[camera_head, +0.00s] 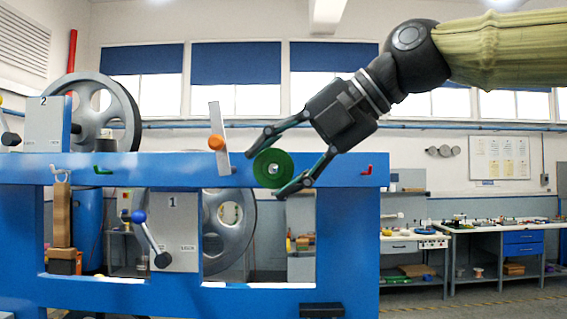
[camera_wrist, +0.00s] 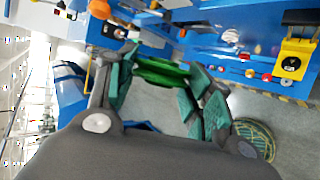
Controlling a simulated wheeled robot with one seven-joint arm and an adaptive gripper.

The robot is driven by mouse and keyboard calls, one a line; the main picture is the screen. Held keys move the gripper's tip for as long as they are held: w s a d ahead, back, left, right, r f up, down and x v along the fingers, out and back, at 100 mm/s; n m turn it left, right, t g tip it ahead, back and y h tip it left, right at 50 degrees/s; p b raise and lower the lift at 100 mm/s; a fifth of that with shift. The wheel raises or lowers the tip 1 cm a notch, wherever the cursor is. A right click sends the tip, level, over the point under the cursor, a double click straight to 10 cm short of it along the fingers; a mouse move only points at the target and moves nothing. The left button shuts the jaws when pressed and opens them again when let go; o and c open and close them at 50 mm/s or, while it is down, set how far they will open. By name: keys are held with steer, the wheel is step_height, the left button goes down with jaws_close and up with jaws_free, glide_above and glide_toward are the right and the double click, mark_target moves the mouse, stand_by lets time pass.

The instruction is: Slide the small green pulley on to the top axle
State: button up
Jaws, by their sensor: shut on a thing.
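The small green pulley (camera_head: 273,168) is in front of the blue frame's upper beam, with its round face toward the head camera and a pale centre. My gripper (camera_head: 266,171) is shut on its rim, one finger at the upper left and one below. In the wrist view the green pulley (camera_wrist: 163,72) shows nearly edge-on between the fingertips of my gripper (camera_wrist: 165,82). The top axle cannot be made out clearly; the pulley and fingers may hide it. I cannot tell whether the pale centre is an axle end or only the pulley's hub.
A grey lever with an orange knob (camera_head: 216,142) stands just left of the pulley. Red hooks (camera_head: 367,170) and a green hook (camera_head: 103,170) are on the blue beam (camera_head: 335,172). Large grey wheels (camera_head: 92,112) sit behind. Workbenches (camera_head: 500,228) stand at the right.

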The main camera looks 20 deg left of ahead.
mark_target(275, 169)
steer(key=shift+w+a+f+p, duration=0.1)
steer(key=shift+w+a+p, duration=0.25)
steer(key=shift+w, duration=0.8)
steer(key=shift+w+a+r+p, duration=0.1)
steer(key=shift+w+a+p, duration=0.25)
steer(key=shift+w, duration=0.8)
steer(key=shift+w+a+f+p, duration=0.1)
steer(key=shift+w+a+p, duration=0.25)
steer(key=shift+w, duration=0.8)
steer(key=shift+w+a+p, duration=0.15)
steer(key=shift+w+p, duration=0.35)
steer(key=shift+w+a, duration=0.1)
steer(key=shift+w, duration=0.2)
steer(key=shift+w+p, duration=0.3)
steer(key=shift+p, duration=0.05)
steer(key=shift+w+a, duration=0.15)
steer(key=shift+w, duration=0.2)
steer(key=shift+w+a+p, duration=0.2)
steer(key=shift+w+p, duration=0.3)
steer(key=shift+w, duration=0.1)
steer(key=shift+w+a+p, duration=0.15)
steer(key=shift+w+p, duration=0.3)
steer(key=shift+w, duration=0.1)
stand_by(0.7)
steer(key=o, duration=1.1)
steer(key=shift+w, duration=0.1)
steer(key=shift+o, duration=0.7)
